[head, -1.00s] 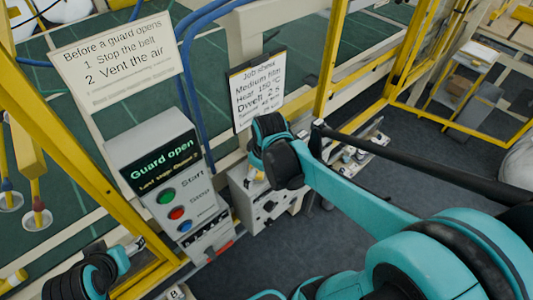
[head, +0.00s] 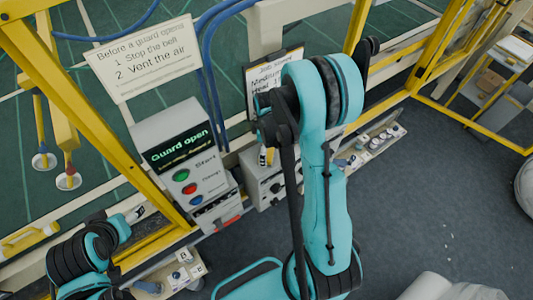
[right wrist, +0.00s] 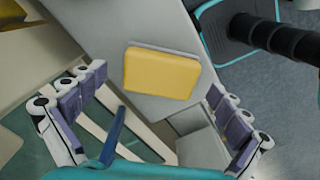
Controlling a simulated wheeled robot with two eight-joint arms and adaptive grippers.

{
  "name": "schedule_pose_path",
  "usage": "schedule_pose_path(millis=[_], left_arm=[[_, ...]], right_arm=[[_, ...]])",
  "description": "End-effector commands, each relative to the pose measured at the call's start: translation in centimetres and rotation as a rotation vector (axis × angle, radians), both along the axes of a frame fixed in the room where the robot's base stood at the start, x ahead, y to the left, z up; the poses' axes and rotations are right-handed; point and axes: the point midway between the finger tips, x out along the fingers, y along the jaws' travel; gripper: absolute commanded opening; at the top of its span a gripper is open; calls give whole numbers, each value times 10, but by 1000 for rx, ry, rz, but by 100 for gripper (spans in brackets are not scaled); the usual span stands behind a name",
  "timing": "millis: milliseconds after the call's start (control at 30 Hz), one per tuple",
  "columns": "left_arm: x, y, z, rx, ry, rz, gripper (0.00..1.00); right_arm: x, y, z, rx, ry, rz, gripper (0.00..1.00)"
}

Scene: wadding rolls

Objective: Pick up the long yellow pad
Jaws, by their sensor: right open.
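In the right wrist view a yellow pad (right wrist: 161,73) with a pale grey edge lies on a grey surface (right wrist: 160,25). It looks like a short block there, and I cannot tell its full length. My right gripper (right wrist: 157,82) is open, its fingers apart on either side of the pad in the picture. Nothing is between them that I can see them touching. In the head view my right arm hides its gripper. My left gripper (head: 135,213) is small at the lower left, and its jaws are unclear.
A control box (head: 180,160) reading "Guard open" stands beside yellow guard posts (head: 75,100). Two signs, a rules sign (head: 145,58) and a job sheet (head: 265,75), hang near blue hoses. A yellow roll (head: 28,238) lies at far left. The dark floor (head: 430,200) at right is mostly clear.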

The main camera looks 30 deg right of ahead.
Motion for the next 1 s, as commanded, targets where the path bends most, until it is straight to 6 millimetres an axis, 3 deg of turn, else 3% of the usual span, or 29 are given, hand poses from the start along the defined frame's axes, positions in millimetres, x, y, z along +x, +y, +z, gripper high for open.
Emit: schedule_pose_path(millis=[100, 367, 567, 667, 700, 1000], left_arm=[[0, 0, 0, 0, 0, 0, 67], [0, 0, 0, 0, 0, 0, 67], [0, 0, 0, 0, 0, 0, 67], [0, 0, 0, 0, 0, 0, 67], [0, 0, 0, 0, 0, 0, 67], [0, 0, 0, 0, 0, 0, 67]], right_arm=[[0, 0, -12, 0, 0, 0, 100], [0, 0, -13, 0, 0, -1, 97], [0, 0, -13, 0, 0, -1, 45], [0, 0, -13, 0, 0, -1, 44], [0, 0, -13, 0, 0, -1, 40], [0, 0, -9, 0, 0, -1, 39]])
